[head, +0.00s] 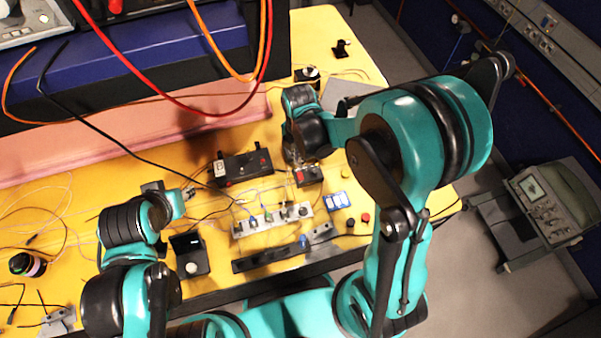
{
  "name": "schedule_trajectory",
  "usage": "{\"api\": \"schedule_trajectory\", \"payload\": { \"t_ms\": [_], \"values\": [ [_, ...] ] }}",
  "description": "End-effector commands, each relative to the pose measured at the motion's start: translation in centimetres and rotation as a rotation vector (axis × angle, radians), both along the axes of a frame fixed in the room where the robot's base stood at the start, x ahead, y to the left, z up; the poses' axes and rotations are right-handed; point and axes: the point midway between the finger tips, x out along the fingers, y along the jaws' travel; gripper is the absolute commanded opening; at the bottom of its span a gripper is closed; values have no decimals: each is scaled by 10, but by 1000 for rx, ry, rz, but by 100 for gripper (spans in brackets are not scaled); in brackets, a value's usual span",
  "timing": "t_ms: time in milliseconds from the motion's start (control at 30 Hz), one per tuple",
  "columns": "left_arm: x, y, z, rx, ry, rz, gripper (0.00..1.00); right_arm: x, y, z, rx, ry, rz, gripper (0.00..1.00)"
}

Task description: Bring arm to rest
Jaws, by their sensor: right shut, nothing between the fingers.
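My right arm, teal and black, rises from the lower right, bends at a high elbow and reaches left over the yellow table (345,62). Its gripper (293,160) points down at the table's middle, beside a small black box (309,176). It is shut with nothing in it, and its fingertips are small and partly hidden. My left arm is bent at the lower left over the table's front part. Its gripper (186,196) is small in the picture, and I cannot make out its fingers.
A black box (243,167), a grey socket strip (271,221) with plugs and an open black case (189,255) lie between the arms. Orange and red cables hang from the blue shelf (170,42). A cart with an instrument (545,205) stands right. The floor between has room.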

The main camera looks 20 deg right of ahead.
Motion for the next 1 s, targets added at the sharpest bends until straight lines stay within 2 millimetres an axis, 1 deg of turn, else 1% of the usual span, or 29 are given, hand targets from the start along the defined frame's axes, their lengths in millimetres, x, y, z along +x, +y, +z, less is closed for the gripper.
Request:
{"api": "schedule_trajectory", "payload": {
  "t_ms": [33, 133, 667, 733, 767, 867, 967, 1000],
  "values": [
    [0, 0, 6, 0, 0, 0, 36, 0, 0, 7, 0, 0, 0, 0],
    [0, 0, 8, 0, 0, 0, 36, 0, 0, 11, 0, 0, 0, 0],
    [0, 0, 7, 0, 0, 0, 36, 0, 0, 10, 0, 0, -1, 0],
    [0, 0, 5, 0, 0, 0, 36, -1, -1, 11, 1, -7, -22, 0],
    [0, 0, 2, 0, 0, 0, 36, -2, -1, 11, 2, -13, -42, 0],
    [0, 0, -11, 0, 0, 0, 36, -7, -5, 15, 10, -53, -183, 0],
    [0, 0, -32, 0, 0, 0, 36, -17, -12, 20, 37, -121, -427, 0],
    [0, 0, -42, 0, 0, 0, 36, -23, -15, 22, 56, -152, -542, 0]
  ]
}}
